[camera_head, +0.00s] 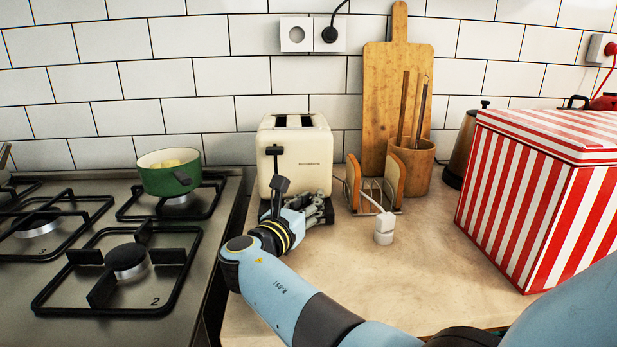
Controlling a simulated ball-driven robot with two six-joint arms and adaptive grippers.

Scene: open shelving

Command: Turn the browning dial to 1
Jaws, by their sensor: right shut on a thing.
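The cream toaster (295,145) stands on the counter against the tiled wall, with two slots on top and a black lever (274,151) high on its front. My right gripper (318,206) reaches in from the right and is at the toaster's lower front. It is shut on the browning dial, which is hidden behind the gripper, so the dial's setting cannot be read. My left gripper is not in view.
A toast rack (354,184) with bread slices and a white plug (384,229) are right of the gripper. A red-striped box (520,190) stands at right. The stove with a green pot (165,181) is at left. A wooden board (387,70) leans behind.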

